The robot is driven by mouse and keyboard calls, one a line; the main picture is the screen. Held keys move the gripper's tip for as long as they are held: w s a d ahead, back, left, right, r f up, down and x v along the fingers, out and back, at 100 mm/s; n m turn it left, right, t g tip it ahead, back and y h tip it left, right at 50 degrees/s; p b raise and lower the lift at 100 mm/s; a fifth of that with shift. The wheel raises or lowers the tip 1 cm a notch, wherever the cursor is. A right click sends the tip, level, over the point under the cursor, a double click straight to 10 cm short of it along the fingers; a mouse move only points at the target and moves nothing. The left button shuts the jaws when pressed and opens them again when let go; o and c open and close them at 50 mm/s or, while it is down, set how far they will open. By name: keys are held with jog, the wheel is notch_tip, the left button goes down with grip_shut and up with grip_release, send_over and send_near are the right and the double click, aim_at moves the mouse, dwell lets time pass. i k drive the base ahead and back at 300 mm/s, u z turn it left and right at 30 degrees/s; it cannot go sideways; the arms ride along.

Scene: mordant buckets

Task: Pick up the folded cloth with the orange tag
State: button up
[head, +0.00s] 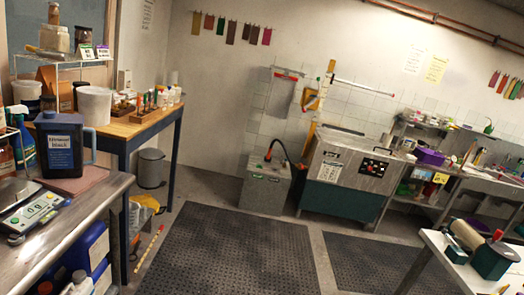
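I cannot make out a folded cloth with an orange tag in this view. A grey sheet or cloth (282,92) hangs on the back wall, and an orange-yellow item (311,100) hangs beside it; neither can be told as the folded cloth. My gripper is not in view.
A steel bench (85,222) at left holds a dark blue jug (62,148) and a scale (35,212). A wooden table (150,122) stands behind it, a grey bin (151,168) beneath. Floor mats (215,255) lie clear in the middle. A white table (455,268) stands front right.

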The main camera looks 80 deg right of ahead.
aim_at(411, 157)
jog(key=z, duration=0.55)
jog(key=i, duration=0.1)
jog(key=z, duration=2.95)
jog(key=k, duration=0.9)
jog(key=z, duration=0.2)
jog(key=i, duration=0.9)
jog(key=u, duration=0.05)
